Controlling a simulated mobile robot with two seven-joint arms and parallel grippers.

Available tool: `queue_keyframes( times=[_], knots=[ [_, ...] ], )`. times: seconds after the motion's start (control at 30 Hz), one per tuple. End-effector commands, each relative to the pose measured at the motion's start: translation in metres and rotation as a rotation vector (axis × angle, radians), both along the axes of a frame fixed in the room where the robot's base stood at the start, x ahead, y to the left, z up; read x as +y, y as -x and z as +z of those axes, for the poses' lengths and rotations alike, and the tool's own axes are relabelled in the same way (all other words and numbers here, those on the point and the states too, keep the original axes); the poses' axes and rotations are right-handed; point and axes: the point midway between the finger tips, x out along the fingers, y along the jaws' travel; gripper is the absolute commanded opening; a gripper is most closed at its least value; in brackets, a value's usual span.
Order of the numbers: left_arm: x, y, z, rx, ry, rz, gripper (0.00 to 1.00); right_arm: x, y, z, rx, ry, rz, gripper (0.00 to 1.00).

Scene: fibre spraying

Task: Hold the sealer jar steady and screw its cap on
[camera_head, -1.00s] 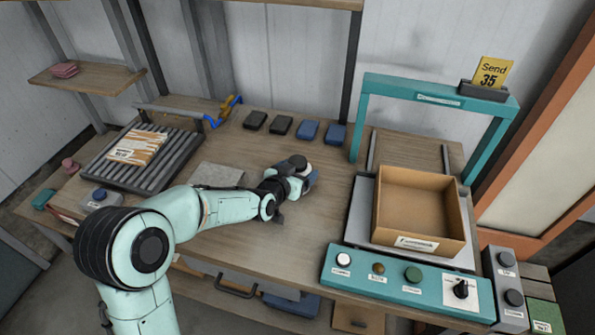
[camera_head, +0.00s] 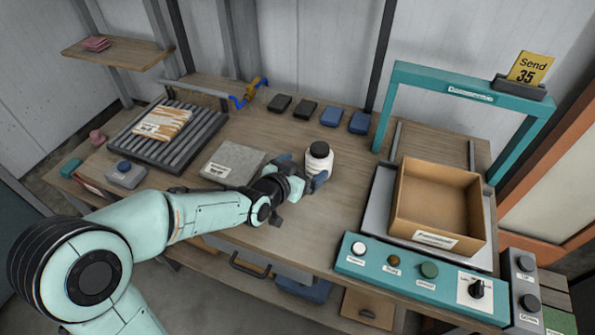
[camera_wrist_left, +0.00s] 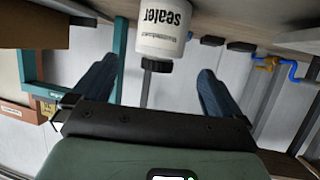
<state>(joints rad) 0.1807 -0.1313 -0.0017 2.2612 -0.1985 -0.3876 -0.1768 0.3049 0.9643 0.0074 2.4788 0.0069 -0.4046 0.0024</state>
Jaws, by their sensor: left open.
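The sealer jar (camera_head: 318,164) is white and stands upright on the workbench, in the middle of the head view. A black cap (camera_head: 320,149) sits on its top; I cannot tell how tight it is. The left wrist view shows the jar (camera_wrist_left: 162,30) upside down, with the word "sealer" on it, and the cap (camera_wrist_left: 157,65) below it. My left gripper (camera_head: 303,171) is open, just left of and in front of the jar. In the wrist view its two blue fingers are spread to either side of the cap, apart from it. My right gripper is not in view.
A grey pad (camera_head: 234,161) lies left of the jar. A roller rack (camera_head: 195,140) holds a striped packet. Several dark and blue blocks (camera_head: 331,117) line the back. An open cardboard box (camera_head: 463,188) and a teal button panel (camera_head: 400,272) are right. Bench right of the jar is clear.

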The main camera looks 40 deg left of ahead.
Motion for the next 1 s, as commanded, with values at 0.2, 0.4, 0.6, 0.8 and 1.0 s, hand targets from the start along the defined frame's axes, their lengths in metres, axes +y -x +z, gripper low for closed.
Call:
queue_keyframes(
  times=[0.2, 0.4, 0.6, 0.8, 1.0],
  knots=[
    [0.0, 0.021, 0.009, -0.001, -0.001, 0.001, 1.0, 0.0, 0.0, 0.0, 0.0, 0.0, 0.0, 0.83],
    [-0.001, 0.024, 0.01, 0.001, 0.0, 0.0, 1.0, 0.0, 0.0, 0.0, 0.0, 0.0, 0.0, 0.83],
    [-0.001, 0.024, 0.01, 0.0, 0.0, 0.0, 1.0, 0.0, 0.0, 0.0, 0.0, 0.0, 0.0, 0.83],
    [-0.001, 0.024, 0.01, 0.0, -0.001, 0.0, 1.0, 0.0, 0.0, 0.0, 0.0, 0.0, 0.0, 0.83],
    [-0.001, 0.024, 0.01, 0.0, -0.001, 0.0, 1.0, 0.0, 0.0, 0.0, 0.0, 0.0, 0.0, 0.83]
  ],
)
